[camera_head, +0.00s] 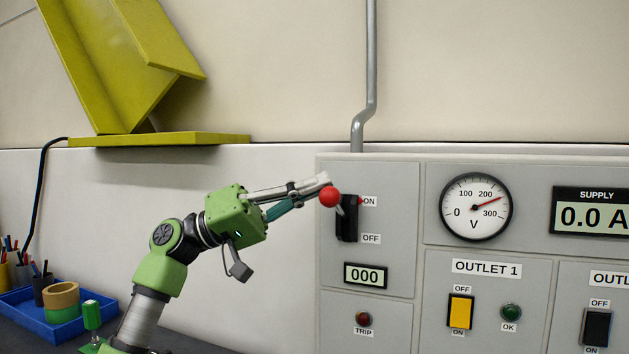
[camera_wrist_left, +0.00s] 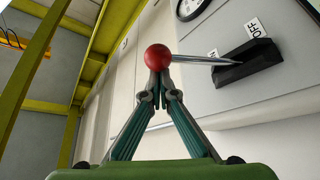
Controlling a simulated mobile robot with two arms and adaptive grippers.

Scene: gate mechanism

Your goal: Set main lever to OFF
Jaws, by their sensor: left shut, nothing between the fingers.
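The main lever has a red ball knob (camera_head: 329,197) on a thin metal rod that sticks out from a black slotted base (camera_head: 347,222). The knob is at the upper end, beside the ON label (camera_head: 369,201); the OFF label (camera_head: 371,238) is lower. My left gripper (camera_head: 325,181) is shut and empty, its tips at the upper side of the knob. In the left wrist view the knob (camera_wrist_left: 158,57) appears right at the closed fingertips (camera_wrist_left: 159,78); I cannot tell whether they touch. My right gripper is not in view.
The grey panel also bears a 000 display (camera_head: 366,275), a voltmeter (camera_head: 475,207), a yellow switch (camera_head: 460,311) and a black switch (camera_head: 596,328). A blue tray (camera_head: 62,315) is at lower left. A yellow-green shelf (camera_head: 160,139) is above my arm.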

